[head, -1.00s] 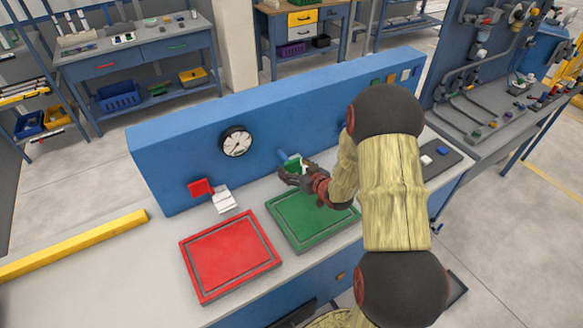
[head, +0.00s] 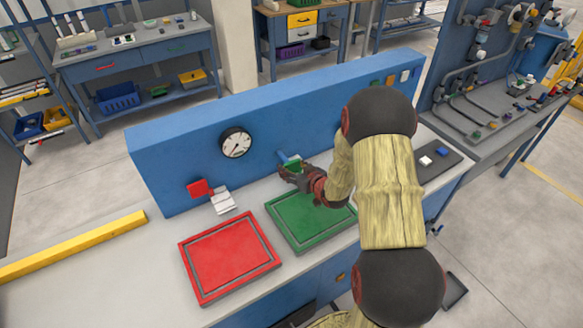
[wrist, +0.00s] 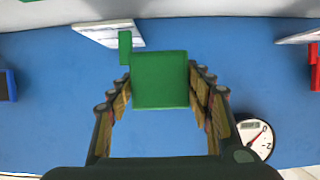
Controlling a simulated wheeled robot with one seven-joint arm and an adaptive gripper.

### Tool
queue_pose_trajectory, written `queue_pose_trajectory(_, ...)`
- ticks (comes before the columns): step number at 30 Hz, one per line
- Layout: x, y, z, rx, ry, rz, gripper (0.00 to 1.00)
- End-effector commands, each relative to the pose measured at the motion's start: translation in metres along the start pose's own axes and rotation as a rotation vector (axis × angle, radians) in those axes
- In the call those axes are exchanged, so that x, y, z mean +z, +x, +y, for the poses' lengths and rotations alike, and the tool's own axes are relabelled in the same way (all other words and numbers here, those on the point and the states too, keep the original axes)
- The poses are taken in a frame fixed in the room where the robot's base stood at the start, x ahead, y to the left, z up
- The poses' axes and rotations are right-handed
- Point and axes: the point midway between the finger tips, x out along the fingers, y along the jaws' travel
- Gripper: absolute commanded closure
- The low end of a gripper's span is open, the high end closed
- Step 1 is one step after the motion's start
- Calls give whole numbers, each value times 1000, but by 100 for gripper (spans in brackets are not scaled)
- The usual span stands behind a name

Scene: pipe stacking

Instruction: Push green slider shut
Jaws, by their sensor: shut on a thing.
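The green slider (head: 293,164) is on the front of the blue panel, mostly hidden behind my gripper (head: 287,172) in the head view. In the wrist view the green slider (wrist: 160,80) is a square green block, with a narrow green piece at its upper left. My gripper (wrist: 160,88) has a finger on each side of the block and is shut on it. A white plate (wrist: 108,33) lies just behind the block. How far the slider sits along its travel cannot be told.
The blue panel (head: 250,110) carries a round gauge (head: 236,143) and a red block (head: 199,187) beside a white plate (head: 223,203). A green tray (head: 275,236) lies below my gripper, a red tray (head: 190,272) to its left. A yellow bar (head: 75,244) lies at far left.

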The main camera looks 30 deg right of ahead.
Motion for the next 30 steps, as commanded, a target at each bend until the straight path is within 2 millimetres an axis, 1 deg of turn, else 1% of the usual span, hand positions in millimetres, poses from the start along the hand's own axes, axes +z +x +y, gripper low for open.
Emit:
queue_pose_trajectory(2, 0, 0, 0, 0, 0, 0, 64)
queue_pose_trajectory(18, 0, 0, 0, 1, 0, 0, 94)
queue_pose_trajectory(21, 0, 1, 0, 0, 0, 0, 95)
queue_pose_trajectory(23, -2, 5, 0, 0, -1, 1, 95)
queue_pose_trajectory(30, -14, 38, 0, -1, -2, 0, 95)
